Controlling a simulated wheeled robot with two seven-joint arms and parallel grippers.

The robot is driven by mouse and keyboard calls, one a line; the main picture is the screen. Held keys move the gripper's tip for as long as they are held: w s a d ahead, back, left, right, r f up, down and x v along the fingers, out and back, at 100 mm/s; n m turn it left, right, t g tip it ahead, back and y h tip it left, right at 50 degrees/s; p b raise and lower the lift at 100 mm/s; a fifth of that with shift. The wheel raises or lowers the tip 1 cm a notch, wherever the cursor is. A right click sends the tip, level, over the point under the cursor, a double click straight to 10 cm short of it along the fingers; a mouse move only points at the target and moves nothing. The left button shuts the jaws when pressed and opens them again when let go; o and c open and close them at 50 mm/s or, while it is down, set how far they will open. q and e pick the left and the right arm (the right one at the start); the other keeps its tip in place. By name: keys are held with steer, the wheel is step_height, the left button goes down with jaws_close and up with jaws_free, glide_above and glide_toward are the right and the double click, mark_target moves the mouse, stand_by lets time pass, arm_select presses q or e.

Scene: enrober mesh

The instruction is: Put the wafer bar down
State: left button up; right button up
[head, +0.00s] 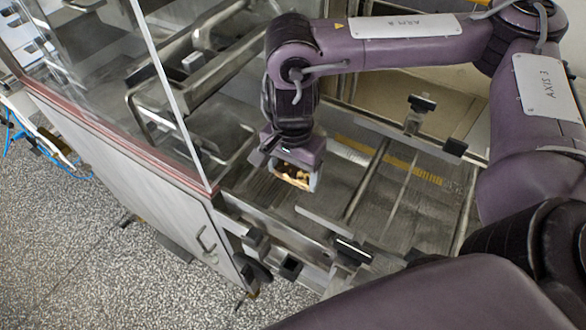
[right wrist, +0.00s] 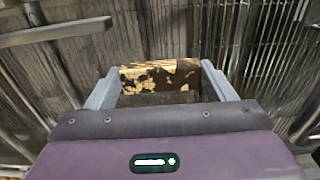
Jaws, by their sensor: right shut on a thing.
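The wafer bar (right wrist: 160,76) is partly coated in dark brown, with pale wafer showing through in patches. It sits between the two grey fingers of my right gripper (right wrist: 157,84), which is shut on it. In the head view the wafer bar (head: 293,174) shows at the lower end of my right gripper (head: 296,178), over the metal mesh (head: 390,210). The mesh also fills the background of the right wrist view (right wrist: 265,50). I cannot tell the exact gap between bar and mesh. My left gripper is not in view.
A clear panel (head: 110,80) above a grey cabinet side (head: 130,170) stands to the left. Metal rails and bars (head: 365,180) cross the mesh area, with dark clamps (head: 422,103) at its edges. A yellow strip (head: 400,168) lies behind. Mesh right of the gripper is bare.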

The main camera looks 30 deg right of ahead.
mark_target(293, 175)
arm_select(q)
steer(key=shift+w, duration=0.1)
arm_select(e)
steer(key=shift+f, duration=0.15)
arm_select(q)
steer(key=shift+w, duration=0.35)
arm_select(e)
steer(key=o, duration=0.8)
steer(key=shift+c, duration=0.2)
steer(key=shift+r, duration=0.35)
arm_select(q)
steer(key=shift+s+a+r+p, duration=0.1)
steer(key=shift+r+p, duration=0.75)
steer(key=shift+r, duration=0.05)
arm_select(e)
step_height(293, 175, up, 12)
steer(key=shift+f, duration=0.15)
